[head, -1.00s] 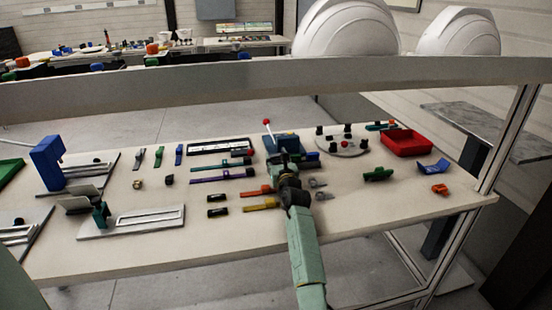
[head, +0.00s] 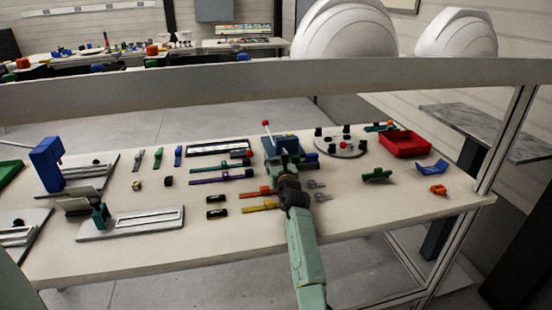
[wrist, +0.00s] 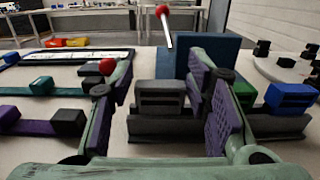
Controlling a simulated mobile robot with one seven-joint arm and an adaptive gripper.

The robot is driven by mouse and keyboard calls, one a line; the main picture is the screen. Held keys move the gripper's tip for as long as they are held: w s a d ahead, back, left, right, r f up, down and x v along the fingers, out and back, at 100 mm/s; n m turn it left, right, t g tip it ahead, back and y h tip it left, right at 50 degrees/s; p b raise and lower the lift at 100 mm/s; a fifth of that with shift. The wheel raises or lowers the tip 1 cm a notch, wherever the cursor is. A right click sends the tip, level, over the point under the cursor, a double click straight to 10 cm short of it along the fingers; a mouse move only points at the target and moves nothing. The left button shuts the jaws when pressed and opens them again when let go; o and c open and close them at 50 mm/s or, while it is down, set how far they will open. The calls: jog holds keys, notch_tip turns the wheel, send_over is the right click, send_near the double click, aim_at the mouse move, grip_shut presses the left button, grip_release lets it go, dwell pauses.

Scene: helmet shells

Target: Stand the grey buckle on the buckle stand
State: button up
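A dark grey slotted block, which looks like the grey buckle (wrist: 160,97), is upright between my fingers in the wrist view. A low dark grey strip (wrist: 170,129) runs beneath it. My gripper (wrist: 160,85) is open, with one finger on each side of the block and gaps visible between the pads and the block. In the head view my gripper (head: 284,160) is low over the table beside the blue block with a red-tipped lever (head: 281,145), and my arm hides the buckle there. I cannot tell which fixture is the buckle stand.
Purple (head: 222,176) and teal (head: 233,165) strips lie left of my gripper. A round grey plate with black knobs (head: 352,150) and a red tray (head: 405,143) are at right. A blue upright fixture (head: 47,163) stands at left.

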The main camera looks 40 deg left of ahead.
jog(key=shift+o, duration=1.4)
jog(key=shift+s+f, duration=0.1)
jog(key=shift+f, duration=1)
jog(key=shift+s, duration=0.15)
jog(key=v, duration=0.3)
jog(key=r+v, duration=0.1)
jog(key=v, duration=0.2)
jog(key=shift+d+r, duration=0.2)
jog(key=shift+d, duration=0.2)
jog(key=shift+s+d+r, duration=0.35)
jog(key=shift+s+d, duration=0.05)
jog(key=shift+r, duration=0.1)
